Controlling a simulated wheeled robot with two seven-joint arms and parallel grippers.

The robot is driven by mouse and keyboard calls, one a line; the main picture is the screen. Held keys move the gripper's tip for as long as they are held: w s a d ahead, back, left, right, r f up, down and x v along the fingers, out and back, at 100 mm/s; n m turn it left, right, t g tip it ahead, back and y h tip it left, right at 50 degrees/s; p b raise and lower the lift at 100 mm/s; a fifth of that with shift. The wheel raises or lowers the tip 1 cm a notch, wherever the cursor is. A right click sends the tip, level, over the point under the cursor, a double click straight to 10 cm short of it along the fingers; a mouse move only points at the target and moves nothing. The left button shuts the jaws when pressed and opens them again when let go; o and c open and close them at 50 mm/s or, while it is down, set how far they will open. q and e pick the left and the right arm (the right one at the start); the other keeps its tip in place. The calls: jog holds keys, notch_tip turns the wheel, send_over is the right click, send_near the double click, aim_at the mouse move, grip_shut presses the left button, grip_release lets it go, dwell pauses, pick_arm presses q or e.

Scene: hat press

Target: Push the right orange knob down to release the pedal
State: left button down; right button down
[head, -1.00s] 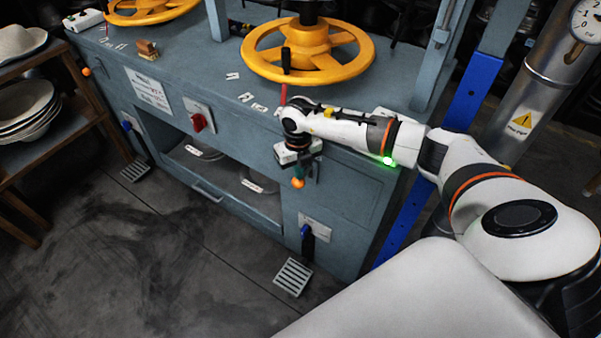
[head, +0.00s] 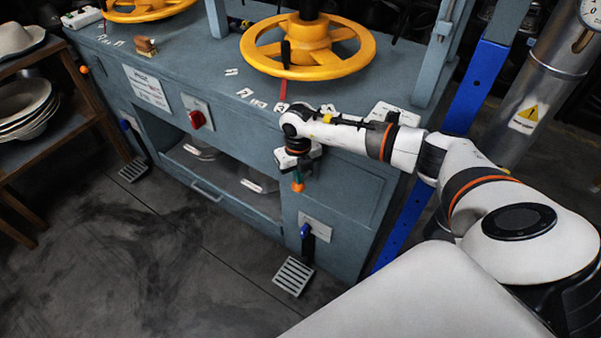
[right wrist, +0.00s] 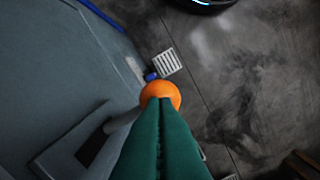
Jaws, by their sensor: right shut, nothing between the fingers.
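The right orange knob (head: 298,187) sticks out from the front of the blue-grey press, above the right pedal. My right gripper (head: 298,178) points down directly over it, its green fingers shut with nothing between them. In the right wrist view the orange knob (right wrist: 160,92) shows at the tips of the shut green fingers (right wrist: 160,104), which partly cover it. They look to be touching or very close; I cannot tell which. The grey slotted pedal (head: 293,276) is near the floor below, and it also shows in the right wrist view (right wrist: 166,63). My left gripper is not in view.
A blue-handled lever (head: 306,232) is on the press front above the pedal. A yellow handwheel (head: 308,46) sits over the press top. A red switch (head: 197,119) is further left. A wooden shelf with hats (head: 22,105) stands at the left. The floor in front is clear.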

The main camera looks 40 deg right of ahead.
notch_tip(320, 180, up, 8)
jog(key=p, duration=0.6)
dwell(0.4)
dwell(0.8)
